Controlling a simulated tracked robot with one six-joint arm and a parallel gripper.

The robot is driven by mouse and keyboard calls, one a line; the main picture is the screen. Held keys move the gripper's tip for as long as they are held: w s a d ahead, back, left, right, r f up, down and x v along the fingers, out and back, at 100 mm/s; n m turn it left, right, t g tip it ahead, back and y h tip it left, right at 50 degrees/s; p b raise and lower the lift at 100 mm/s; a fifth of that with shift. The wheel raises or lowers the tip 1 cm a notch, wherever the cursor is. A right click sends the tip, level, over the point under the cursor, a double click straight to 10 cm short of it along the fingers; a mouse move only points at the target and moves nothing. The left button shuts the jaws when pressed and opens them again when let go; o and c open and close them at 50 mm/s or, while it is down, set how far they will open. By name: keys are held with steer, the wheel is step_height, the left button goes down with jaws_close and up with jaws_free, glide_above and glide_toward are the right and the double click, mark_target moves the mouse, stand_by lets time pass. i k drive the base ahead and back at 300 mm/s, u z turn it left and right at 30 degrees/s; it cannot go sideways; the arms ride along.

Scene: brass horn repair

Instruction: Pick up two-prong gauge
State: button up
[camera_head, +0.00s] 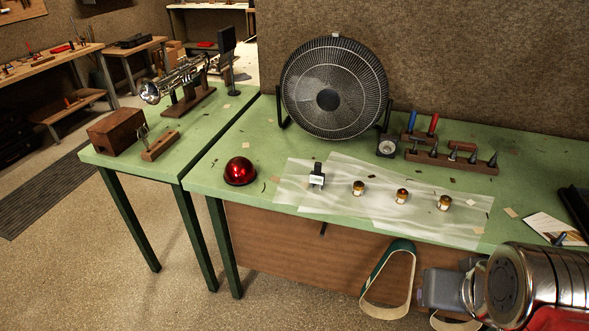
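A small upright metal piece with what look like two thin prongs (143,133) stands at a wooden block (160,146) on the left green table. It looks most like the two-prong gauge, but it is too small to be sure. A short black upright piece with a pale label (317,176) stands on the clear sheet on the right bench; I cannot tell its prongs, if any. My arm shows at the lower right, far from both pieces. I cannot make out any gripper fingers.
A brown wooden box (116,131) and a silver horn on a stand (190,100) share the left table. On the right bench are a red dome (240,171), a fan (334,88), several small jars and a tool rack (452,162). Looped straps (374,304) hang below its front edge.

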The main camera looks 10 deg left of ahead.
mark_target(315, 177)
steer(key=u, duration=0.35)
steer(key=i, duration=0.6)
steer(key=u, duration=0.9)
steer(key=i, duration=0.75)
steer(key=u, duration=0.4)
